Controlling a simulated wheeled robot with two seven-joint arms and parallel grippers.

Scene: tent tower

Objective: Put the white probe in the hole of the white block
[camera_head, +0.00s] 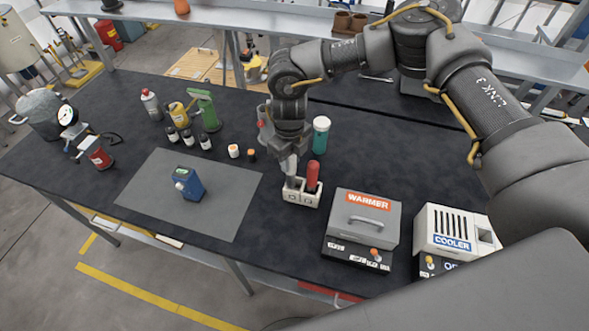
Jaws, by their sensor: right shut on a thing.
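The white block (302,199) sits on the dark table near the middle. A red probe (313,176) stands upright in its right side. My right gripper (291,177) points down just over the left side of the block. It is shut on the white probe, which is mostly hidden by the fingers. I cannot tell how deep the probe's lower end is in the left hole. My left gripper is not in view.
A grey warmer (361,222) and a white cooler (452,237) stand to the right of the block. A teal-bodied container (320,138) stands behind it. Small bottles (188,137) and a green device (206,110) stand back left. A blue device (188,183) rests on a grey mat (225,213).

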